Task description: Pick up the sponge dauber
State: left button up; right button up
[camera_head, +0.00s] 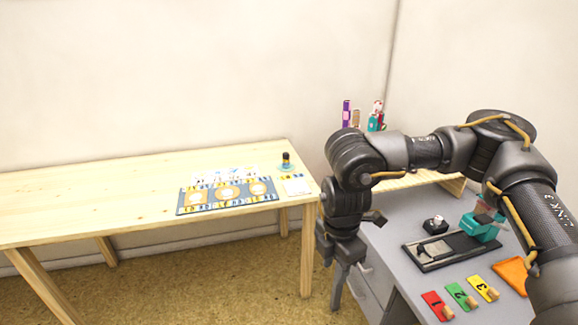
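A small upright piece with a black knob and a teal base (286,161) stands at the back right of the wooden table; it may be the sponge dauber, but it is too small to be sure. A black and white piece (435,224) stands on the grey desk, and I cannot tell if it is a dauber either. My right gripper (350,285) hangs pointing down between the table and the desk. Its fingers look apart and empty, and it touches neither piece. My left gripper is out of view.
A blue board (228,194) with round pads lies on the wooden table (95,197), whose left part is clear. The desk holds a black tray (430,264), a teal device (480,226), an orange pad (512,274) and red, green and yellow numbered cards (484,288). Bottles (375,117) stand behind.

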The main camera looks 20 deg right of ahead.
aim_at(285, 155)
jog(key=z, duration=0.5)
jog(key=i, duration=2.35)
jog(key=u, duration=1)
